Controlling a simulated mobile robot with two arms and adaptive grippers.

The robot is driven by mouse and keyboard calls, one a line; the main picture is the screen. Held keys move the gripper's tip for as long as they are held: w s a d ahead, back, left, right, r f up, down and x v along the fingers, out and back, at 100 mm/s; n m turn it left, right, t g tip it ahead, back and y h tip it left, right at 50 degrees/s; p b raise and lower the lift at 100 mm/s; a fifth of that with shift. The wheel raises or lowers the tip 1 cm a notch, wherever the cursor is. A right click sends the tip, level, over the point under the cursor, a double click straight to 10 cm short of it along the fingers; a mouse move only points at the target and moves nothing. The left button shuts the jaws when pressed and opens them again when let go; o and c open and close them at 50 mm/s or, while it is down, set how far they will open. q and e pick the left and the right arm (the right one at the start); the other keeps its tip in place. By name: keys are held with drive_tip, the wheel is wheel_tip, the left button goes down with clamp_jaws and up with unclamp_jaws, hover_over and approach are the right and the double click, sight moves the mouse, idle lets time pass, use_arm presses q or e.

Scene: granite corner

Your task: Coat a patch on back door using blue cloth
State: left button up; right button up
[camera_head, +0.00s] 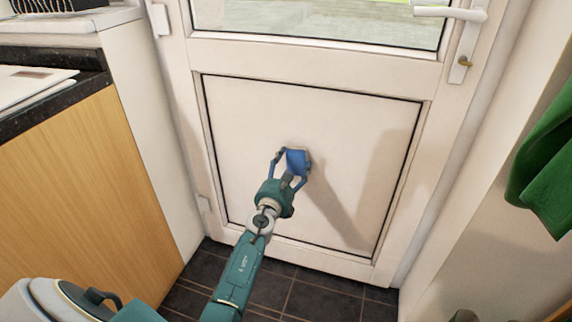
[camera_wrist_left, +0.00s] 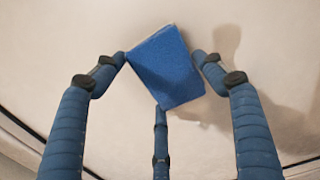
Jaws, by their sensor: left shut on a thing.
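The white back door (camera_head: 355,120) stands in front of me, with a recessed lower panel and a window above it. My left gripper (camera_head: 291,165) is at the middle of the lower panel, shut on the blue cloth (camera_head: 298,161). In the left wrist view, the cloth (camera_wrist_left: 168,68) looks like a folded blue block between the fingertips of the gripper (camera_wrist_left: 163,70). It is at or very near the panel; I cannot tell whether it touches. No distinct coated patch shows on the panel. My right gripper is not in view.
A wooden cabinet (camera_head: 90,200) with a dark granite top stands at the left. A door handle (camera_head: 450,13) is at the upper right. A green cloth (camera_head: 545,165) hangs at the right edge. Dark floor tiles (camera_head: 310,298) lie below the door.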

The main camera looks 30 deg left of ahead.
sight(314, 161)
use_arm(q)
drive_tip(key=shift+w+d, duration=0.2)
drive_tip(key=shift+d, duration=0.4)
drive_tip(key=shift+w+d, duration=0.15)
drive_tip(key=shift+d, duration=0.45)
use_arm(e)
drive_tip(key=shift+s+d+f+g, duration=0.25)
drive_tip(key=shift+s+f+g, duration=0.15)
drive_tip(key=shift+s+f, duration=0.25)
use_arm(q)
drive_tip(key=shift+w+d+r, duration=0.1)
drive_tip(key=shift+w+d, duration=0.15)
drive_tip(key=shift+d, duration=0.7)
drive_tip(key=shift+w+d+r, duration=0.1)
drive_tip(key=shift+w+d, duration=0.15)
drive_tip(key=shift+d, duration=0.7)
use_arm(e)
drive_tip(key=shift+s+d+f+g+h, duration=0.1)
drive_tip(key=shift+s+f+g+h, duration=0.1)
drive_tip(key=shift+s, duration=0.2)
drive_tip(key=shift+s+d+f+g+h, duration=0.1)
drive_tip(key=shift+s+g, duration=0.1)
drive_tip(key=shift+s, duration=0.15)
